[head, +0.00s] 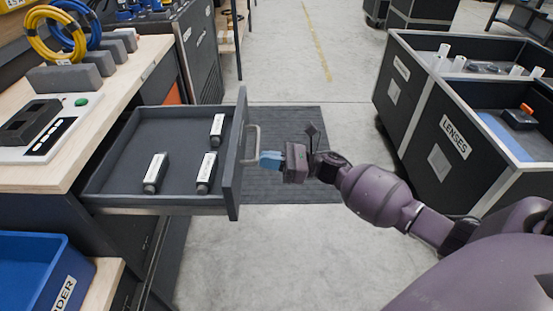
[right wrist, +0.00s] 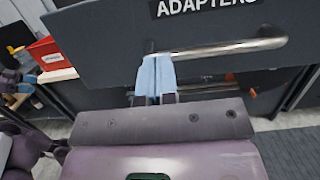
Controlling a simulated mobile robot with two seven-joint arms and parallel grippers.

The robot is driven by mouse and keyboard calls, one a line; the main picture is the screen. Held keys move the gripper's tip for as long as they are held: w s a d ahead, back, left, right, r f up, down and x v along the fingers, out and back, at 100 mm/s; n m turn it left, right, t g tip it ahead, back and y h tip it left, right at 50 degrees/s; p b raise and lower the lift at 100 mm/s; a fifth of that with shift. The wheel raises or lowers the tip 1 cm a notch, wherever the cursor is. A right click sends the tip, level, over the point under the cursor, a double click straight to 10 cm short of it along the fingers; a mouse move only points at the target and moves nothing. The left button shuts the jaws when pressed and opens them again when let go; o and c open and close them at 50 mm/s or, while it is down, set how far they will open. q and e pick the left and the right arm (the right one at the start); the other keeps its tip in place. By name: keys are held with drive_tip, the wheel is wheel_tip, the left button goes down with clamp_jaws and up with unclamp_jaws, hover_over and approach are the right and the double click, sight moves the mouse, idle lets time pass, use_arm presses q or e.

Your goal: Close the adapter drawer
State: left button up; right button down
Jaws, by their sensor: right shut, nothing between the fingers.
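The adapter drawer (head: 234,165) stands pulled out from the workbench, with several small adapters lying inside, one of them an adapter (head: 155,172) near its front left. Its front panel, labelled ADAPTERS, fills the top of the right wrist view (right wrist: 110,40). A grey bar handle (head: 256,140) is on the panel; it also shows in the right wrist view (right wrist: 220,48). My right gripper (head: 268,160) is shut and empty, its light-blue fingertips (right wrist: 157,78) close to the handle at its left end. Whether they touch it I cannot tell.
The workbench (head: 95,120) carries coiled cables (head: 55,35), grey blocks and a device with a green button. A blue bin (head: 30,260) stands at lower left. A black LENSES tote (head: 445,150) stands at right. A dark mat and open floor lie between.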

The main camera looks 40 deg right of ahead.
idle(0.3)
drive_tip(key=b, duration=0.7)
approach(141, 168)
drive_tip(key=w+a+r, duration=0.1)
drive_tip(key=a, duration=0.1)
drive_tip(key=w+a+r, duration=0.3)
drive_tip(key=a, duration=0.2)
drive_tip(key=shift+w+r, duration=0.15)
drive_tip(key=shift+w, duration=0.05)
drive_tip(key=shift+w+a+r, duration=0.1)
drive_tip(key=shift+w+a, duration=0.3)
drive_tip(key=shift+a, duration=0.2)
use_arm(q)
drive_tip(key=shift+w+d+f+m+t+h, duration=0.15)
drive_tip(key=shift+w+d+f+m+t, duration=0.15)
drive_tip(key=shift+w+d+m, duration=0.15)
drive_tip(key=shift+w+d+f+m+t+h, duration=0.15)
drive_tip(key=shift+w+d+m+t, duration=0.2)
drive_tip(key=shift+w+m, duration=0.15)
use_arm(e)
drive_tip(key=shift+r, duration=0.3)
drive_tip(key=shift+w+a+r, duration=0.1)
